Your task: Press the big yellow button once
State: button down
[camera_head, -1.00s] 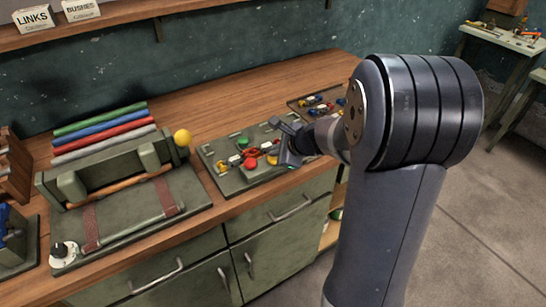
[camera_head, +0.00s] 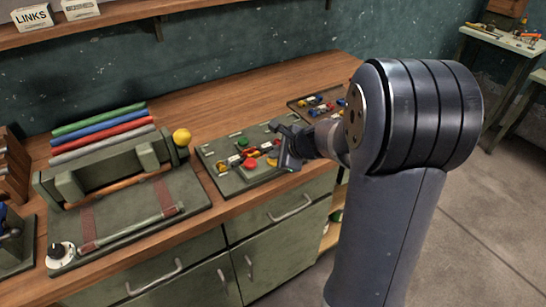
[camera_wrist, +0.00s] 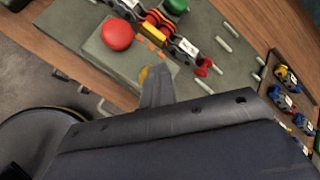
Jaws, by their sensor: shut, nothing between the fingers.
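A grey-green panel (camera_head: 222,172) lies on the wooden bench. It carries a red button (camera_head: 249,163), a green button (camera_head: 243,141) and a yellow button (camera_head: 272,161), which is partly hidden by my gripper. My gripper (camera_head: 287,160) is shut and empty, reaching down at the panel's right side, close beside the yellow button. In the wrist view, a sliver of the yellow button (camera_wrist: 143,74) shows at the tip of my gripper (camera_wrist: 155,78); I cannot tell whether they touch. The red button (camera_wrist: 117,34) and green button (camera_wrist: 176,5) are clear of it.
A row of coloured linkage pieces (camera_wrist: 160,30) lies along the panel beside the buttons. A second board with small parts (camera_head: 318,104) sits behind it. A fixture with a yellow ball (camera_head: 182,136) stands to the left. The bench behind the panel is bare.

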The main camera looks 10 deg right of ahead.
dwell(0.3)
jog(key=shift+r+p, duration=1.25)
jog(key=shift+r+p, duration=2.15)
jog(key=shift+r, duration=0.4)
